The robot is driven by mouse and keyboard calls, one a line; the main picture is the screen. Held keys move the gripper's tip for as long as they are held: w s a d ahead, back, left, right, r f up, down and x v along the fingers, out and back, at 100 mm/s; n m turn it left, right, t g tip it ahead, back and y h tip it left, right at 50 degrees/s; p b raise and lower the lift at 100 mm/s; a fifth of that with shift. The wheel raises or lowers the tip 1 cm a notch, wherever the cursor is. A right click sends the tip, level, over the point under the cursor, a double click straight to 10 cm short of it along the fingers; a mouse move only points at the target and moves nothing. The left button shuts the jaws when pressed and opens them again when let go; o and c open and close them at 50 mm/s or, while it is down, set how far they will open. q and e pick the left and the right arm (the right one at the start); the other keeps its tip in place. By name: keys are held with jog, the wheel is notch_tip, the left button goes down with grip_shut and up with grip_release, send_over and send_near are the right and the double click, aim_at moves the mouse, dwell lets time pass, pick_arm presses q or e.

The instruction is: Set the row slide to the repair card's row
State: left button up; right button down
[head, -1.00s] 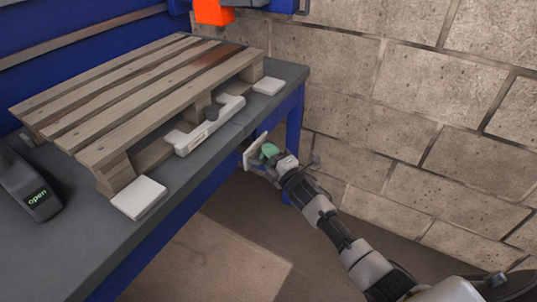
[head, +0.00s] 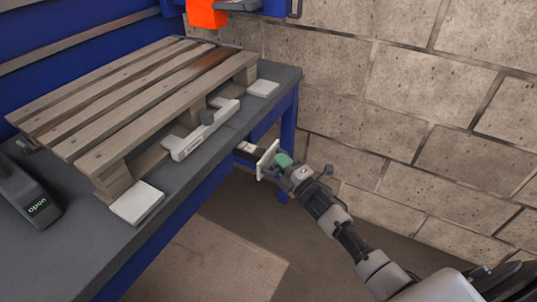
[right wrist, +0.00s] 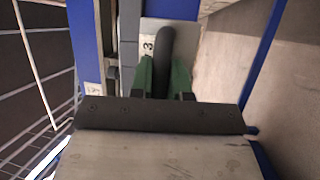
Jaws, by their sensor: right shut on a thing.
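The row slide appears to be the pale plate (head: 267,160) at the bench's front right edge, with a short marked strip (head: 246,147) behind it. My right gripper (head: 283,160) is at this plate, its green fingertips towards it. In the right wrist view, the green fingers (right wrist: 165,78) are shut on a dark upright handle (right wrist: 165,48). A pale plate with a "3" (right wrist: 148,43) shows beside the handle. I cannot make out a repair card in these views. My left gripper is not in view.
A wooden pallet (head: 130,100) lies on the grey bench (head: 85,240). A pale bar with a dark knob (head: 185,146) and two white pads (head: 138,203) lie along its front. A block wall (head: 410,110) is close right.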

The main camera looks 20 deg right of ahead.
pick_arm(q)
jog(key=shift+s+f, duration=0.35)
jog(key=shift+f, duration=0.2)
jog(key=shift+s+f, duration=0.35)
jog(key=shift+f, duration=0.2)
pick_arm(e)
jog(key=shift+s+d, duration=0.85)
jog(key=shift+s, duration=0.25)
jog(key=shift+f, duration=0.1)
jog(key=c, duration=1.4)
grip_release()
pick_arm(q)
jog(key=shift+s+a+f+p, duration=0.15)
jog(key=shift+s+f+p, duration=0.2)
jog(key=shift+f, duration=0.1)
pick_arm(e)
jog(key=v, duration=1)
jog(key=shift+s+d, duration=0.15)
jog(key=shift+s, duration=0.2)
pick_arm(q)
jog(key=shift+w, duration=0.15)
